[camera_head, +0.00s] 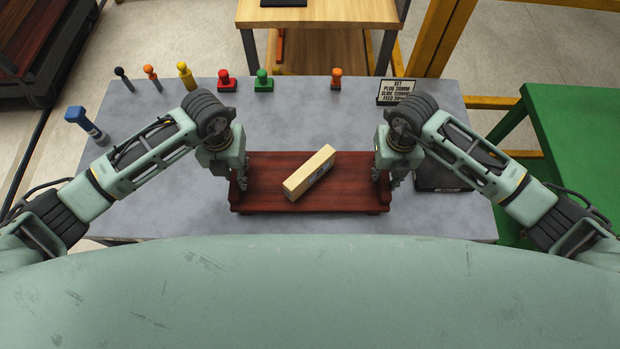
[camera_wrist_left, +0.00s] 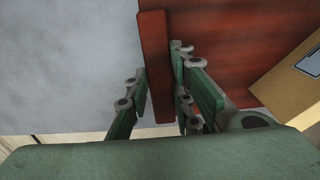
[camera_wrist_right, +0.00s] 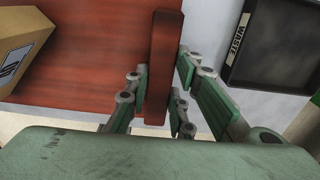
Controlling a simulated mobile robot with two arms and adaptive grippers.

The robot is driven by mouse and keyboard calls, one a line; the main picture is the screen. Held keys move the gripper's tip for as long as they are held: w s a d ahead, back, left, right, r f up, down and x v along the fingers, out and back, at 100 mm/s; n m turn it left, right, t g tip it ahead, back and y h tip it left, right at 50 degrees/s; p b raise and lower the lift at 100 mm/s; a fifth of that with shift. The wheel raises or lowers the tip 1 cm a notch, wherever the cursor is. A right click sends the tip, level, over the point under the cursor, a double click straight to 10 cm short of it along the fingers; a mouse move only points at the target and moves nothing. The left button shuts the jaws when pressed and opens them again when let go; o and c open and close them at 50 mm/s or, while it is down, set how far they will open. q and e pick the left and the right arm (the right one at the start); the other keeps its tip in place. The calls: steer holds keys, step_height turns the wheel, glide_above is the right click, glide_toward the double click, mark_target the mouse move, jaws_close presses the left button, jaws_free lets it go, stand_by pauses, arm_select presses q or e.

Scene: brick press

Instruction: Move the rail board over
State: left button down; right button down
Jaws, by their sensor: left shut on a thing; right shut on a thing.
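The rail board (camera_head: 262,198) is a dark red-brown wooden board with a raised rail at each end. It lies on or just above the grey table; I cannot tell which.
A black tray marked WASTE (camera_wrist_right: 272,45) is just right of the board. Several coloured knobs and stamps, including a red one (camera_head: 227,82), line the table's (camera_head: 300,115) back edge. The table behind the board is clear.

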arm_select(q)
steer(key=shift+w+r, duration=0.1)
steer(key=shift+r, duration=0.15)
arm_select(e)
steer(key=shift+w+r, duration=0.1)
steer(key=shift+r, duration=0.15)
